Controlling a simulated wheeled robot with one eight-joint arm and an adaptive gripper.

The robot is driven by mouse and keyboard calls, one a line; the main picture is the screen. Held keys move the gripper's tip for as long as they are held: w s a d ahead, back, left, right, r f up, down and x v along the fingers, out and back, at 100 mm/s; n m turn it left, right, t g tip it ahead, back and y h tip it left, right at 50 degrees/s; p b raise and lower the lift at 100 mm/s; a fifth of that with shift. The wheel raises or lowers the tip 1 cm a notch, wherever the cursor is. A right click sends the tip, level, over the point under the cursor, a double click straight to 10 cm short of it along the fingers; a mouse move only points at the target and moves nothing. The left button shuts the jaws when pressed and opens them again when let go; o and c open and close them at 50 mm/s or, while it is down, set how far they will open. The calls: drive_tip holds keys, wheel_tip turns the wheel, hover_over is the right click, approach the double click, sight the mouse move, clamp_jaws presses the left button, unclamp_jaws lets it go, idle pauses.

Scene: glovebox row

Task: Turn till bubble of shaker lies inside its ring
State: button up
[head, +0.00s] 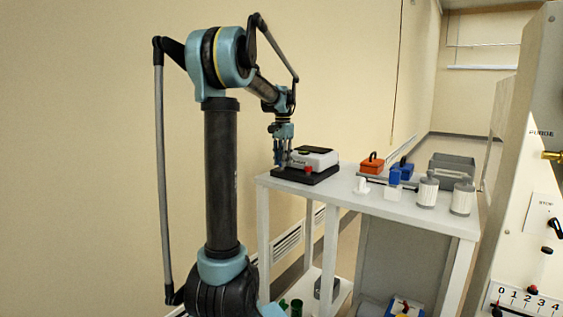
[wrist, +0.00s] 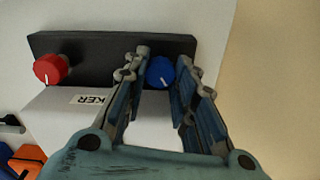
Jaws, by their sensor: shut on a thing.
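The shaker has a white body (head: 318,156) and a dark base (head: 308,177), and it stands on the far left end of the white table. In the wrist view its base (wrist: 90,48) carries a red knob (wrist: 50,69) at the left and a blue knob (wrist: 160,72) at the right, each with a white mark. My gripper (head: 282,162) reaches down at the shaker's left end. In the wrist view its fingers are shut on the blue knob, one on each side. A label ending in "KER" is partly covered by a finger. I cannot see the bubble or its ring in either view.
On the white table (head: 413,208), right of the shaker, are an orange case (head: 371,164), blue items, a small white piece and two ribbed white cylinders (head: 427,191). A grey bin (head: 452,172) stands behind. A panel with a numbered scale is at the far right.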

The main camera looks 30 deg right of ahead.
drive_tip(key=shift+w+m, duration=0.15)
drive_tip(key=shift+m, duration=0.25)
drive_tip(key=o, duration=1.1)
drive_tip(key=shift+w, duration=0.1)
drive_tip(key=shift+r, duration=4)
